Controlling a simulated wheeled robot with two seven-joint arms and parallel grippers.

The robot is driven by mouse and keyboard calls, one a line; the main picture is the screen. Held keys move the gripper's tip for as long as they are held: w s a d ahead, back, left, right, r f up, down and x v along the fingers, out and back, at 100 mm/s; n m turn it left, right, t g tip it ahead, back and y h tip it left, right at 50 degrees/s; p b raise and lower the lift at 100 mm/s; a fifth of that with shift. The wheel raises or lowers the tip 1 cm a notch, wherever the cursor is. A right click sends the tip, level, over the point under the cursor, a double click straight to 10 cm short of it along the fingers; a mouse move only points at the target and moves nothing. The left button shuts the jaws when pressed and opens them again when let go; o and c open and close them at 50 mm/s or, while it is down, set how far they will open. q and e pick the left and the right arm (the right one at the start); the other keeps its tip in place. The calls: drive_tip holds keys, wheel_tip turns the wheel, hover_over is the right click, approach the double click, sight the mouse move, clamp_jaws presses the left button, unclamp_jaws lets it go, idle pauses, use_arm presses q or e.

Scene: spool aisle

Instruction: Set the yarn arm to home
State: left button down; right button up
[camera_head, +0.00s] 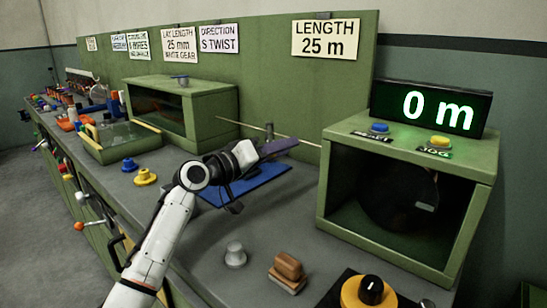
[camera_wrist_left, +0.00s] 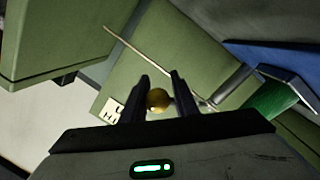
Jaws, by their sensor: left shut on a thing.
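My left gripper (camera_head: 262,152) reaches in over the middle of the bench, beyond a blue plate (camera_head: 262,185). In the left wrist view its two dark fingers (camera_wrist_left: 159,98) are shut on a round brass knob (camera_wrist_left: 158,99), which looks like the knob of the yarn arm. The rest of the yarn arm is hard to make out. A thin pale rod or yarn (camera_wrist_left: 140,53) passes just beyond the fingertips. It also shows in the head view (camera_head: 262,131), running towards the display box. My right gripper is not in view.
A green box (camera_head: 410,154) with blue and yellow buttons and a "0 m" display (camera_head: 432,106) stands on the right. A grey knob (camera_head: 235,255), a brown block (camera_head: 288,268) and a yellow dial (camera_head: 368,292) are nearer. A green cabinet (camera_head: 185,110) stands left.

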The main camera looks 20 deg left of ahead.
use_arm(q)
drive_tip(key=c, duration=1.5)
unclamp_jaws()
drive_tip(key=shift+a+r, duration=0.25)
drive_tip(key=shift+r, duration=0.3)
drive_tip(key=shift+f, duration=0.1)
drive_tip(key=v, duration=1)
drive_tip(key=shift+s+f, duration=0.15)
